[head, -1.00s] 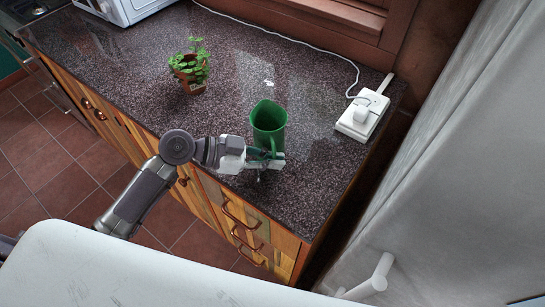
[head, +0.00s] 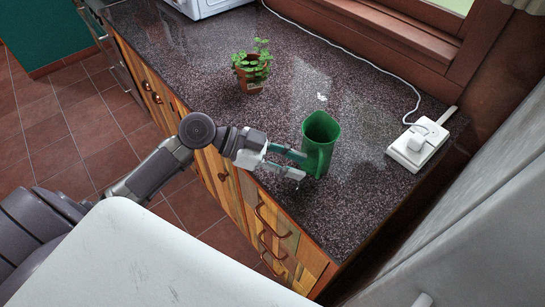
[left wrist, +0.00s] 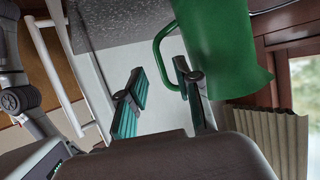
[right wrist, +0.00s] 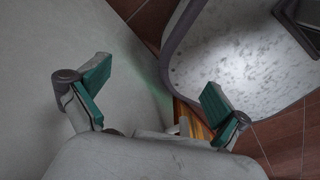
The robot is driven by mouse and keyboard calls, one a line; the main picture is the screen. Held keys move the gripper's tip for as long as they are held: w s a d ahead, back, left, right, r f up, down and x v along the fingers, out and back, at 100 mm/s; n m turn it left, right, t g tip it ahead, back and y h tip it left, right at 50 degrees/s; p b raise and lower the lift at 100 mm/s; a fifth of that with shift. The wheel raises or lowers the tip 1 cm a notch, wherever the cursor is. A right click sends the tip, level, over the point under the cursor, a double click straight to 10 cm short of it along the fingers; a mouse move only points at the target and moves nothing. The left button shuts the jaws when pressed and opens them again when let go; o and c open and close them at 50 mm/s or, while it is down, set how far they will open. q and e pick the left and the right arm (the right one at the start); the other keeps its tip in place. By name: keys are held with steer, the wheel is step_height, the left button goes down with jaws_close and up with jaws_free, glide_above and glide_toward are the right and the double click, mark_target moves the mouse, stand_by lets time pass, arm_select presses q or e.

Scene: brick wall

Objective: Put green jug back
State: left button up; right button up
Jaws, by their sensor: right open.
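The green jug (head: 319,140) stands upright on the dark speckled countertop (head: 290,85), near its front edge. Its handle faces the front of the counter. My left gripper (head: 301,165) is just left of the jug, with its fingers spread and nothing held between them. In the left wrist view, the jug (left wrist: 220,45) is at upper right and its handle loop is close to the right finger; I cannot tell whether they touch. My right gripper (right wrist: 155,92) is open and empty, away from the counter.
A potted plant (head: 250,75) stands behind and left of the jug. A white appliance (head: 205,5) is at the back left. Wooden drawers (head: 270,225) with handles are below the counter edge.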

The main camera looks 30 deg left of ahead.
arm_select(q)
steer(key=b+v, duration=0.1)
steer(key=v, duration=0.5)
steer(key=shift+r, duration=0.1)
stand_by(0.3)
